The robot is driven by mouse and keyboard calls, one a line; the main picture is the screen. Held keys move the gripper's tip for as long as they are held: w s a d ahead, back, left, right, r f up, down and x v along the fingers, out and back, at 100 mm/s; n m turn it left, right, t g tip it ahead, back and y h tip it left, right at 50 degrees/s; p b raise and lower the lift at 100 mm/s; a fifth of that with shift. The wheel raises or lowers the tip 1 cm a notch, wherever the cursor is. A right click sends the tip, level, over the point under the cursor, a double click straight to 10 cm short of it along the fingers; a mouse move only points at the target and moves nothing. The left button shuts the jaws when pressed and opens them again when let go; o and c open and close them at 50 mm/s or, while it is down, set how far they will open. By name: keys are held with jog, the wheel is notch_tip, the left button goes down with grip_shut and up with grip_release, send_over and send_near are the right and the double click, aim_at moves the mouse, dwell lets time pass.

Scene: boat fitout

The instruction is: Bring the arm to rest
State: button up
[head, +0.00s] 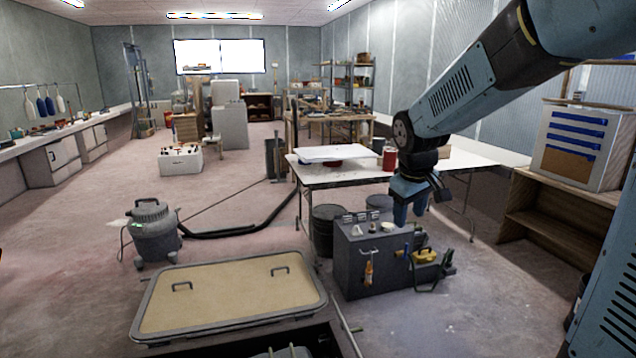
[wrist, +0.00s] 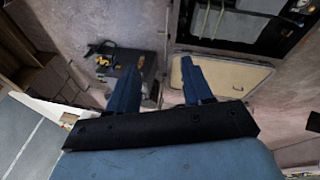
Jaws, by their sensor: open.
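My arm reaches in from the upper right of the head view, and my gripper (head: 410,212) hangs from it, pointing down. In the head view it is in front of the white table and over the back right of the dark tool box. In the wrist view my gripper (wrist: 155,75) shows two blue fingers spread apart, with nothing between them but a view of the floor. Nothing is held.
A dark tool box (head: 370,270) stands below my gripper. A tan hatch panel (head: 230,296) with two handles lies left of it. A white table (head: 465,166), a wooden shelf unit (head: 565,207) and a shop vacuum (head: 153,232) stand around.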

jog(key=s+d+r+m+t, duration=0.1)
jog(key=s+r+m, duration=0.1)
jog(key=s, duration=0.9)
jog(key=s+d+r+m+t+y, duration=0.1)
jog(key=s+d+r+m, duration=0.1)
jog(key=s, duration=0.9)
jog(key=shift+s+r+m, duration=0.3)
jog(key=shift+r+m, duration=0.35)
jog(key=shift+m, duration=0.25)
jog(key=shift+o, duration=0.4)
